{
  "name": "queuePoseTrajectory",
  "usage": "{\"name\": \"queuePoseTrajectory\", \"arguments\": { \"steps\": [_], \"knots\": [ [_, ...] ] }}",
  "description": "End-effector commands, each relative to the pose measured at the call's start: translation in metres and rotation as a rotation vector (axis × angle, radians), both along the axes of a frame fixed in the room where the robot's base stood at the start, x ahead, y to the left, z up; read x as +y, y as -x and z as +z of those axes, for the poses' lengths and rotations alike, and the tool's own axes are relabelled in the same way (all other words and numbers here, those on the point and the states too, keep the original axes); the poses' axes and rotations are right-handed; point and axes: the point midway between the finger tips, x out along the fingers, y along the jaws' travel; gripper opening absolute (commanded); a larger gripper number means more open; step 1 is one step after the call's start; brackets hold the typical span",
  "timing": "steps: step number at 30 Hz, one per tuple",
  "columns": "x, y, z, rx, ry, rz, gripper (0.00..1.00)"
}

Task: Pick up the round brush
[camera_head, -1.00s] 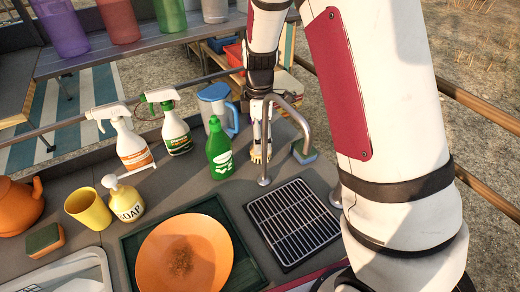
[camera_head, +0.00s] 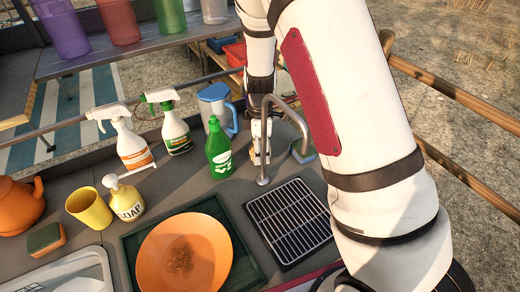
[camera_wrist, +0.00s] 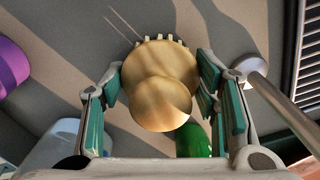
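The round brush shows in the wrist view as a pale wooden disc with a round knob (camera_wrist: 158,103) on top and short bristles along its far edge. It stands on the grey counter. My gripper (camera_wrist: 160,77) is open, with one green-padded finger on each side of the brush. A gap shows at the left finger; the right finger is close to the disc, and I cannot tell if it touches. In the head view my gripper (camera_head: 260,148) is low behind the tap, and the brush is mostly hidden there.
The curved metal tap (camera_head: 264,135) stands right beside my gripper. A green bottle (camera_head: 219,152) and a blue jug (camera_head: 216,108) are close on the left. A blue-and-green sponge (camera_head: 302,150) lies to the right. A drain grid (camera_head: 290,222) is in front.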

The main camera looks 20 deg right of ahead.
Motion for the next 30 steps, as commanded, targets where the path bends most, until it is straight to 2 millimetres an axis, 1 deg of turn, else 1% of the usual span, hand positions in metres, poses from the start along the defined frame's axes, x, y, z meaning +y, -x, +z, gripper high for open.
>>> {"name": "queuePoseTrajectory", "arguments": {
  "steps": [2,9,13,17,21,24,27,30],
  "knots": [
    [0.0,0.0,0.0,0.001,0.0,0.0,0.26],
    [0.0,0.0,0.0,0.0,0.0,0.0,0.26],
    [0.0,-0.001,0.009,-0.003,-0.001,0.0,0.26],
    [0.0,-0.001,0.03,-0.005,-0.001,0.001,0.26],
    [0.0,-0.001,0.058,-0.005,-0.002,0.0,0.26],
    [0.0,-0.001,0.075,-0.003,-0.001,0.0,0.26],
    [0.0,-0.001,0.089,-0.002,-0.002,-0.001,0.26],
    [0.0,0.0,0.097,-0.001,-0.001,0.0,0.26]
  ]
}}
